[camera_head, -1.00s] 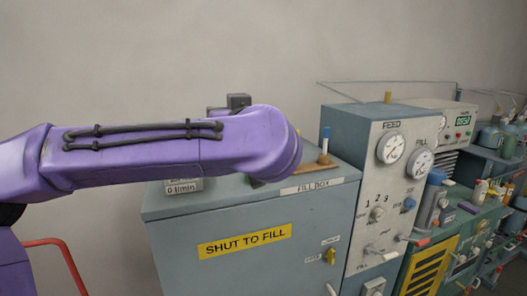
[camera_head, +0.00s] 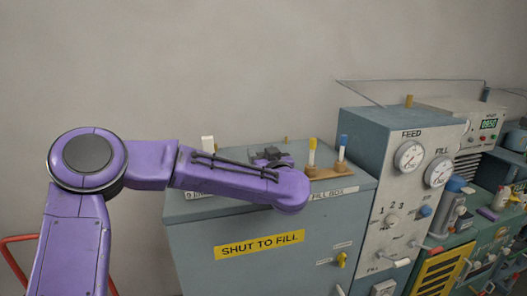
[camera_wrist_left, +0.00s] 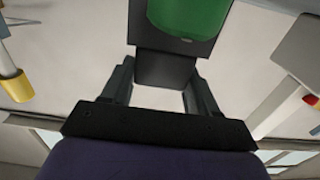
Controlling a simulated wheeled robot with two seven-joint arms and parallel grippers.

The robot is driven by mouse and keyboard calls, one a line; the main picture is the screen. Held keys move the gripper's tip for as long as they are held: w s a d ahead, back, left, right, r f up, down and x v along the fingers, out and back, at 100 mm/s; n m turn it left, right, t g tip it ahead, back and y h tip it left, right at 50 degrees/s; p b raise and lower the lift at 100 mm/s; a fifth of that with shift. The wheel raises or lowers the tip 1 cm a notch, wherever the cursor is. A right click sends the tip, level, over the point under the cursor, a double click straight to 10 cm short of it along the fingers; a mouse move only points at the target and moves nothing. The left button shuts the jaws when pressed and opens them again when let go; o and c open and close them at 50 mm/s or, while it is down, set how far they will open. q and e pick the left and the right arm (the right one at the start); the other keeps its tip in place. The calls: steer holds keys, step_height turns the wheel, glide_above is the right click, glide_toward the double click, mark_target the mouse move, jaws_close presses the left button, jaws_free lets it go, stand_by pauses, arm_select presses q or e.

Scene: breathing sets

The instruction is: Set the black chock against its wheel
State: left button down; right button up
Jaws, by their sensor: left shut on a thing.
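My left gripper (camera_wrist_left: 164,80) is shut on a black block, taken to be the black chock (camera_wrist_left: 165,70), which sits between its two fingers in the left wrist view. A green rounded thing (camera_wrist_left: 190,14) shows just beyond the block, against a dark part. In the head view my left arm reaches over the fill box (camera_head: 195,255), and dark gripper parts (camera_head: 268,156) show behind its end; the held block cannot be made out there. No wheel can be made out. My right gripper is not in view.
Two tubes, one yellow-topped (camera_head: 311,153) and one blue-topped (camera_head: 342,150), stand on a wooden strip on the fill box. The gauge panel (camera_head: 385,205) rises to the right, beside a crowded green bench (camera_head: 455,245). A red rail (camera_head: 12,255) is at lower left.

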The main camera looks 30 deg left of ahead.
arm_select(q)
steer(key=shift+s+d+f, duration=0.1)
steer(key=shift+s, duration=0.15)
steer(key=shift+w+f, duration=0.25)
steer(key=shift+w, duration=0.05)
steer(key=shift+c, duration=1.7)
jaws_free()
steer(key=shift+o, duration=0.3)
steer(key=shift+s+r, duration=0.2)
